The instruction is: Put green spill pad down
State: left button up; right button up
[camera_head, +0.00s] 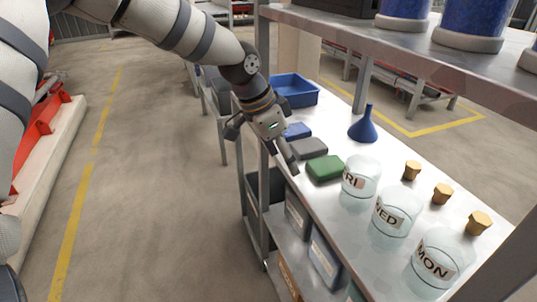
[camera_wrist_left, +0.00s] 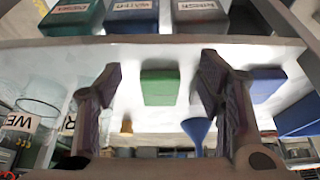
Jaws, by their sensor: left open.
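In the left wrist view the green pad (camera_wrist_left: 160,87) shows in the gap between the two open fingers (camera_wrist_left: 160,80), with nothing gripped. The grey pad is partly hidden there by the right finger. My right gripper is not in view.
A blue pad (camera_head: 297,131), blue tray (camera_head: 293,90) and blue funnel (camera_head: 363,126) stand farther along the shelf. Several labelled glass jars (camera_head: 392,216) and gold-coloured stoppers (camera_head: 442,194) stand to the right. Labelled bins (camera_head: 325,258) sit below; an upper shelf (camera_head: 420,52) overhangs the back.

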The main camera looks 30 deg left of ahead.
pick_arm(q)
jog(key=s+d+f+n+g, duration=0.2)
jog(key=s+d+f, duration=0.1)
jog(key=s+f, duration=0.8)
jog(key=s+d+f+n+g, duration=0.2)
jog(key=s+d+f+n, duration=0.1)
jog(key=s+f, duration=0.85)
jog(key=s+a+f+n+g+y, duration=0.1)
jog(key=s+a, duration=0.1)
jog(key=s, duration=0.8)
jog(key=s+a+f+n+y, duration=0.1)
jog(key=s+a+f+n, duration=0.1)
jog(key=s, duration=0.8)
jog(key=shift+a+f+g+y, duration=0.15)
jog(key=shift+f+g+y, duration=0.1)
jog(key=shift+g+y, duration=0.15)
jog(key=shift+o, duration=0.3)
